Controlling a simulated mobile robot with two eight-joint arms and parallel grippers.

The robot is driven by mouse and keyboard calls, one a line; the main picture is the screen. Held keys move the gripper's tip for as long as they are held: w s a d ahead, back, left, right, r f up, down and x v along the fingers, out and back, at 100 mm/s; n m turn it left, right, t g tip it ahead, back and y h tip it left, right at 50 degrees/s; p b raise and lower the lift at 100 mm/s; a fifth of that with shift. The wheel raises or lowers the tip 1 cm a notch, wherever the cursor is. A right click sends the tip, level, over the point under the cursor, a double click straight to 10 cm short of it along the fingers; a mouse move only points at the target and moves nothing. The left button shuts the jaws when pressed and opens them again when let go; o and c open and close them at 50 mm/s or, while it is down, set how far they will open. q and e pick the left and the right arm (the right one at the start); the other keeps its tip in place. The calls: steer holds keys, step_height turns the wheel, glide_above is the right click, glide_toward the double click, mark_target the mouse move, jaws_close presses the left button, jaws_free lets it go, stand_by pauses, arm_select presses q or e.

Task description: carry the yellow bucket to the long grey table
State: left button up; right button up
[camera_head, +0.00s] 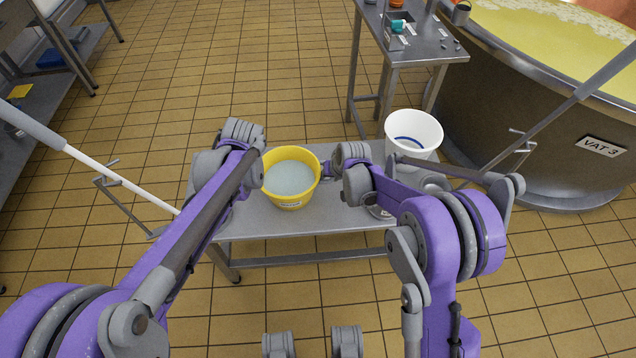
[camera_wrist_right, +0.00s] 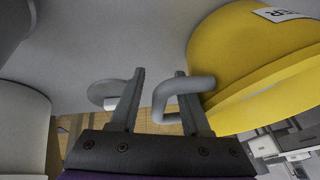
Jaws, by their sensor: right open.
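The yellow bucket (camera_head: 290,178) stands upright on a low grey bench and holds a pale, whitish content. A grey loop handle (camera_wrist_right: 164,97) sticks out from its side in the right wrist view, where the yellow wall (camera_wrist_right: 250,60) also shows. My right gripper (camera_wrist_right: 160,95) is open at the bucket's right side, with the outer part of the loop between its fingers. In the head view the right gripper (camera_head: 330,168) points at the bucket. My left arm reaches to the bucket's left side; its fingers are hidden. A long grey table (camera_head: 22,130) runs along the left edge, partly cut off.
A white bucket (camera_head: 413,130) stands at the right end of the low bench (camera_head: 335,222). A grey table (camera_head: 425,50) with small items stands behind it. A large vat (camera_head: 520,130) marked VAT 3 fills the right.

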steer(key=v, duration=1.2)
arm_select(q)
steer(key=s+a+h, duration=0.1)
steer(key=s+a, duration=0.1)
steer(key=s, duration=1.3)
steer(key=s+a+h, duration=0.1)
steer(key=s+a, duration=0.1)
steer(key=s, duration=1.2)
arm_select(e)
steer(key=s+d+r+h, duration=0.1)
steer(key=s+d, duration=0.2)
steer(key=s, duration=1.2)
steer(key=s+d+r+h, duration=0.1)
steer(key=s+d, duration=0.2)
steer(key=s, duration=1.1)
arm_select(q)
step_height(320, 180, up, 16)
steer(key=w+p, duration=0.1)
steer(key=p, duration=1.3)
steer(key=shift+w+f+t+p, duration=0.15)
steer(key=shift+f+t+p, duration=0.15)
steer(key=shift+t, duration=0.1)
arm_select(e)
step_height(320, 180, up, 16)
steer(key=w, duration=0.1)
steer(key=shift+w+d+t, duration=0.2)
steer(key=shift+w+t, duration=0.05)
steer(key=shift+t, duration=0.15)
steer(key=shift+s+r, duration=0.1)
steer(key=shift+r, duration=0.05)
